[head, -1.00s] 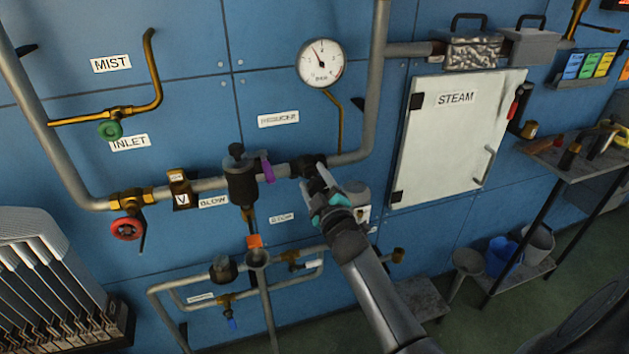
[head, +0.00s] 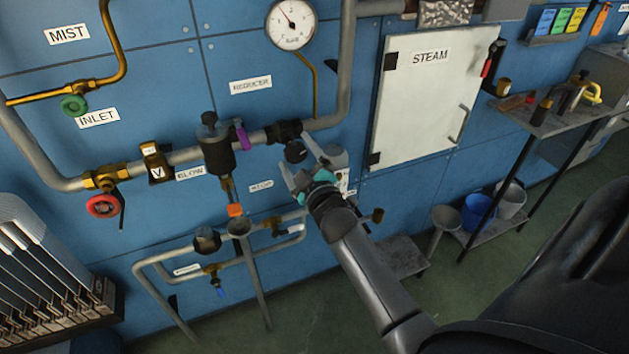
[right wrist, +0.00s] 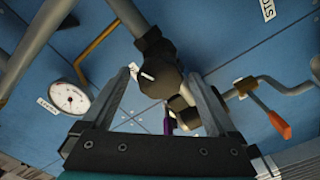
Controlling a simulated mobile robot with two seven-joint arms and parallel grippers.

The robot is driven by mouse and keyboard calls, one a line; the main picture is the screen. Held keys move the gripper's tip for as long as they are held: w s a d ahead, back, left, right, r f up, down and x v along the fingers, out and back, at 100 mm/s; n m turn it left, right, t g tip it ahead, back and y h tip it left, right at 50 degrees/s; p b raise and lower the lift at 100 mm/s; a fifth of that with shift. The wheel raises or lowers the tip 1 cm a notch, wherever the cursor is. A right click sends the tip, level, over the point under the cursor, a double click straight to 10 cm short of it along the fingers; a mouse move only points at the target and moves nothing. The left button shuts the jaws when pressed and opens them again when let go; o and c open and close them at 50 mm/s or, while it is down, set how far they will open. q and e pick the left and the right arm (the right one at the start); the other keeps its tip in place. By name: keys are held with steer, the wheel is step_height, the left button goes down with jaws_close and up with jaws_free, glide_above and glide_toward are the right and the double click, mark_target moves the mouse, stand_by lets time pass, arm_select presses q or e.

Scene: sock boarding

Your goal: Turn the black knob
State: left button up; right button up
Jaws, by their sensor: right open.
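The black knob (head: 295,151) sticks out from a dark valve body (head: 283,131) on the grey pipe, near the REDUCER label (head: 251,85). It also shows in the right wrist view (right wrist: 160,78), with a white mark on its face. My right gripper (head: 294,149) is open, its fingers to either side of the knob in the head view. In the right wrist view the open fingers (right wrist: 157,74) frame the knob, with gaps on both sides. I cannot tell whether either finger touches it. My left gripper is not in view.
A pressure gauge (head: 290,24) hangs above. A purple lever (head: 242,136) and a black cylinder (head: 217,150) sit left of the knob. A white STEAM door (head: 425,100) is on the right. Lower pipes with an orange-tipped handle (head: 235,210) run below.

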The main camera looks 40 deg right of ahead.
steer(key=v, duration=1.1)
steer(key=shift+s+p, duration=0.25)
steer(key=shift+p, duration=0.2)
steer(key=s+a+f+m+g+y, duration=0.1)
steer(key=s+a+f+g, duration=0.2)
steer(key=f, duration=0.7)
steer(key=s+a+f+m+g+y+b, duration=0.1)
steer(key=s+a+f+g+y, duration=0.2)
steer(key=f, duration=0.8)
steer(key=s+a+f+m+g, duration=0.1)
steer(key=s+a+f+g, duration=0.2)
steer(key=f, duration=0.7)
steer(key=s+f+g, duration=0.2)
steer(key=s+f, duration=0.3)
steer(key=s, duration=0.4)
steer(key=s+a+f+m+g, duration=0.1)
steer(key=s+f+g, duration=0.2)
steer(key=s, duration=0.6)
steer(key=s+f+g, duration=0.2)
steer(key=s+f, duration=0.5)
steer(key=s, duration=0.2)
steer(key=shift+a+f+m+b, duration=0.2)
steer(key=shift+a+m+b, duration=0.1)
stand_by(0.3)
